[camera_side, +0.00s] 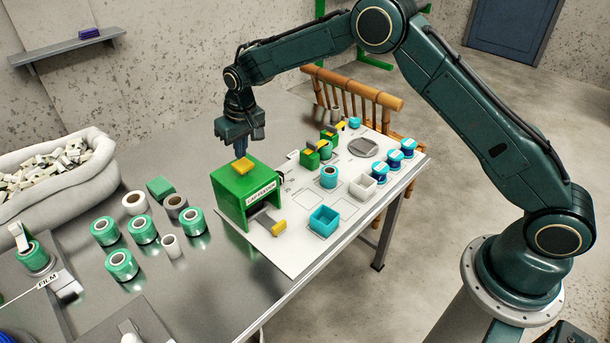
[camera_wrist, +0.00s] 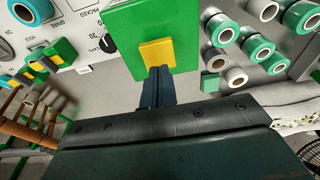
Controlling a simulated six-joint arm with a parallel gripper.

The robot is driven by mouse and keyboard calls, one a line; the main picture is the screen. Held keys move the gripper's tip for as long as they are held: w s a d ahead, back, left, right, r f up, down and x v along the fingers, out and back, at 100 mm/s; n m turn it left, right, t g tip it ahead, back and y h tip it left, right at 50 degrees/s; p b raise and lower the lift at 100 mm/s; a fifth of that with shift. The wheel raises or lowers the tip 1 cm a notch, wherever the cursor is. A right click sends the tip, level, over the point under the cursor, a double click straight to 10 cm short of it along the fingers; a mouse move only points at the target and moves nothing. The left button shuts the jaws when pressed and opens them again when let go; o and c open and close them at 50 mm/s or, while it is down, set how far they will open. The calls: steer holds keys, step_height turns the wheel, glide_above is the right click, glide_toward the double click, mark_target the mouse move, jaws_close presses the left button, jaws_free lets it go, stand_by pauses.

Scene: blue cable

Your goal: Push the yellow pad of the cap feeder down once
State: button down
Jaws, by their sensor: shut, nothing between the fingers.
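The cap feeder (camera_side: 240,200) is a green box on the near left part of the white board, with a dark opening and a small chute at its front. Its yellow pad (camera_side: 243,166) lies on the top face. My gripper (camera_side: 241,153) is shut and empty, pointing down just over the pad. In the wrist view the shut fingertips (camera_wrist: 158,70) reach the edge of the yellow pad (camera_wrist: 157,53) on the green top of the feeder (camera_wrist: 135,20). I cannot tell whether the tips touch the pad.
Several green-and-white rolls (camera_side: 122,265) stand on the metal table left of the feeder. A turquoise tray (camera_side: 324,221), a white tray (camera_side: 363,187) and blue spools (camera_side: 394,159) sit on the board to the right.

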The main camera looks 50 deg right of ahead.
mark_target(243, 164)
steer(key=shift+r, duration=1.75)
steer(key=shift+s+d+r, duration=0.1)
steer(key=shift+s+r, duration=0.05)
steer(key=shift+r, duration=0.3)
steer(key=s+d+r+t, duration=0.1)
steer(key=s+d+r, duration=0.2)
steer(key=s+r, duration=0.6)
steer(key=s+d+r+t, duration=0.1)
steer(key=s+d+r, duration=0.3)
steer(key=s+r, duration=0.6)
steer(key=s+d, duration=0.1)
steer(key=s, duration=1.1)
steer(key=s+d+f+t, duration=0.1)
steer(key=s+d, duration=0.1)
steer(key=s, duration=1)
steer(key=shift+d+f, duration=0.15)
steer(key=shift+f, duration=0.15)
